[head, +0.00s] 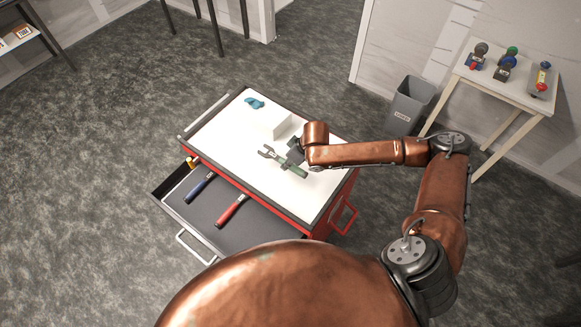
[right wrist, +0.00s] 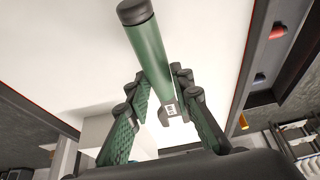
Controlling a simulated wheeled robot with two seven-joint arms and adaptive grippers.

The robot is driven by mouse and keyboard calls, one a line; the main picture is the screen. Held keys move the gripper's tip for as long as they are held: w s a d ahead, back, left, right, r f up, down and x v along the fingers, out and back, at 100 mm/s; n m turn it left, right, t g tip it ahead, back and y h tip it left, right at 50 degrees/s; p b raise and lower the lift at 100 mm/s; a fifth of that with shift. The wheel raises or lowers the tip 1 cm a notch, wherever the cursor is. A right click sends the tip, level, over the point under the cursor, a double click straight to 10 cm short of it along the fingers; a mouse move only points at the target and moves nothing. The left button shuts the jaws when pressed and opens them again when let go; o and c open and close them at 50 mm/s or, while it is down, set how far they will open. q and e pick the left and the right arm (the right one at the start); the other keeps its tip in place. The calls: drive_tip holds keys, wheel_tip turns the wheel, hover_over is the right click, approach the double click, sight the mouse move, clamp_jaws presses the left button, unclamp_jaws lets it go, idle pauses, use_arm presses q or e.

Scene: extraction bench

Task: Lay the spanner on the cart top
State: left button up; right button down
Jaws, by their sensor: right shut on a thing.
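The spanner (head: 294,169) has a green handle and a grey open jaw. It shows over the white cart top (head: 225,130), and I cannot tell whether it touches the top or hangs just above it. My right gripper (head: 293,158) is shut on the spanner. In the right wrist view the green handle (right wrist: 150,55) with its black end cap runs out between the fingers of that gripper (right wrist: 158,95). The gripper hides part of the spanner. My left gripper is not in view.
A whitish block (head: 282,124) and a teal item (head: 254,103) stand on the cart top. An open drawer (head: 255,233) holds blue-handled (head: 199,187) and red-handled tools (head: 231,210). A grey bin (head: 408,105) and a side table (head: 500,92) stand at right. The cart top's left part is clear.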

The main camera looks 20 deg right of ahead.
drive_tip(key=f, duration=0.3)
drive_tip(key=shift+d, duration=0.35)
drive_tip(key=shift+f+p, duration=0.3)
drive_tip(key=shift+f, duration=0.15)
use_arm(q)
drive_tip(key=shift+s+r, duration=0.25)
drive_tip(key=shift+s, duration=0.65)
use_arm(e)
drive_tip(key=shift+f, duration=0.15)
drive_tip(key=c, duration=1.7)
unclamp_jaws()
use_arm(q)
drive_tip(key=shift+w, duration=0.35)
